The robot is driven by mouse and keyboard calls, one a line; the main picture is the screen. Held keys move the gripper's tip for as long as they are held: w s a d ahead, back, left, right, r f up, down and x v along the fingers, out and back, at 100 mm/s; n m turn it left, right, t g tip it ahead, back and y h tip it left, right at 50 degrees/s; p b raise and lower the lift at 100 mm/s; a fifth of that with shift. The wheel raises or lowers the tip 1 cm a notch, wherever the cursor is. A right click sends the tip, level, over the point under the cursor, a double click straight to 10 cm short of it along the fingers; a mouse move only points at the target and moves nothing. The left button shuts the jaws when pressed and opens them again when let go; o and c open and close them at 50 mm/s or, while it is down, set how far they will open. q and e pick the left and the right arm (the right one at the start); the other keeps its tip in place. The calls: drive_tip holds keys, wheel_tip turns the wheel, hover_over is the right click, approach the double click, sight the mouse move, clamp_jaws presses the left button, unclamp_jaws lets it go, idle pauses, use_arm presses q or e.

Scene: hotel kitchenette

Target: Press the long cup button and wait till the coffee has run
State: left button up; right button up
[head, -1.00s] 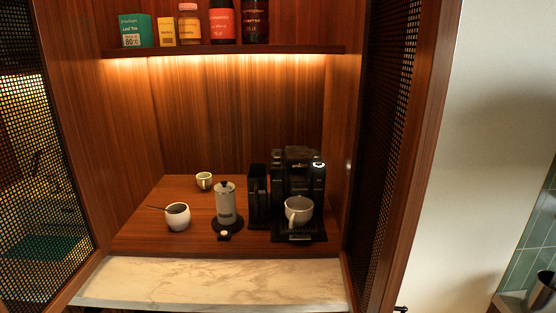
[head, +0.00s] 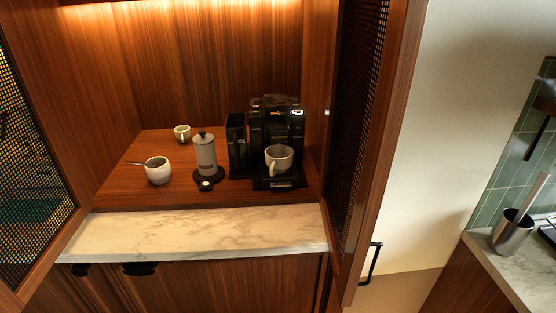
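The black coffee machine (head: 283,122) stands at the right of the wooden shelf in the cabinet. A small lit white spot (head: 297,113) shows at the upper right of its front; I cannot read which button it is. A white cup (head: 278,158) stands on the machine's drip tray (head: 281,183), under the spout area. The inside of the cup and any coffee stream are too small to tell. Neither of my grippers is in view.
A frother or press jug (head: 206,155), a white sugar bowl with a spoon (head: 158,171) and a small cup (head: 182,132) stand left of the machine. The marble ledge (head: 200,232) in front is clear. A perforated door (head: 358,125) stands open at the right.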

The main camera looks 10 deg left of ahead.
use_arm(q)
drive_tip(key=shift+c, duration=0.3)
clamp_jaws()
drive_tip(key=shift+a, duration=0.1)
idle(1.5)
